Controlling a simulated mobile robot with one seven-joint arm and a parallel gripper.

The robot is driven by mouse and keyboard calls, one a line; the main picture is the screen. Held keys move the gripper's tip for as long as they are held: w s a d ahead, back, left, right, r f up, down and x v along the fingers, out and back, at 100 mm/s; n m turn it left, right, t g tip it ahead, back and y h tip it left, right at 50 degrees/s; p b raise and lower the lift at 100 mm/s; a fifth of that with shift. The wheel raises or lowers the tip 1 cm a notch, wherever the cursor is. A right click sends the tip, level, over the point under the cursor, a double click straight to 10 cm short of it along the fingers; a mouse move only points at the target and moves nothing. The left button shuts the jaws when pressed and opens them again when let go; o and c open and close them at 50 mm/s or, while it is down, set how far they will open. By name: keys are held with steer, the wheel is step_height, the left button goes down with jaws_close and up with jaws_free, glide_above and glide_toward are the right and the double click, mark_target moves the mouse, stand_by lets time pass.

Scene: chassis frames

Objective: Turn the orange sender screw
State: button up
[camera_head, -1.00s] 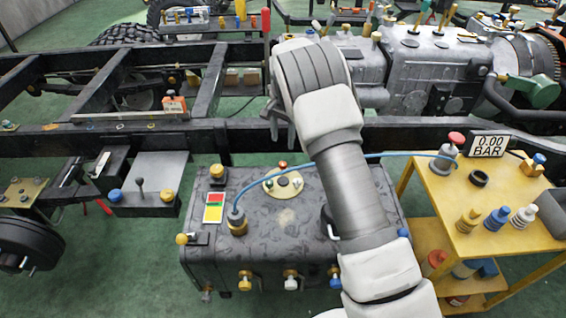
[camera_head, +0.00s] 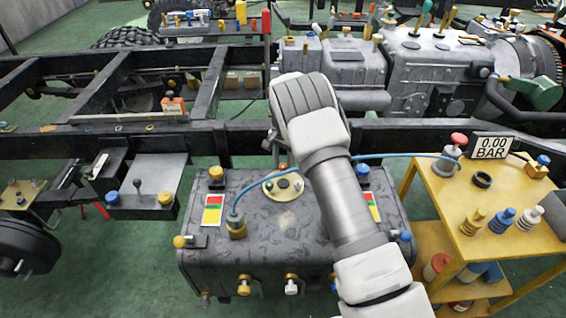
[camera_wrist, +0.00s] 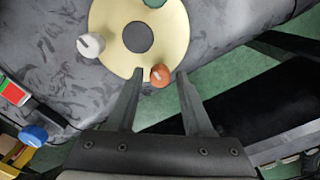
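The orange sender screw (camera_wrist: 160,75) is a small round head at the lower edge of a cream round sender plate (camera_wrist: 110,38) in the wrist view. In the head view the screw (camera_head: 282,167) shows at the far edge of the plate (camera_head: 287,194), on top of the dark grey tank (camera_head: 270,225). My gripper (camera_wrist: 159,77) is open, its two dark fingers apart with the screw between their tips in the picture. I cannot tell whether the fingers are level with it or touch it.
A white screw (camera_wrist: 90,45) and a green screw (camera_wrist: 153,2) are also on the plate. A blue hose (camera_head: 390,155) runs across the tank to a yellow cart (camera_head: 500,225) on the right. A black frame rail (camera_head: 150,140) lies behind the tank.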

jaws_close()
steer(key=shift+n, duration=0.3)
steer(key=n, duration=0.3)
steer(key=shift+n, duration=0.4)
steer(key=n, duration=0.4)
steer(key=shift+n, duration=0.3)
steer(key=n, duration=0.9)
steer(key=shift+p, duration=0.3)
steer(key=shift+n, duration=0.3)
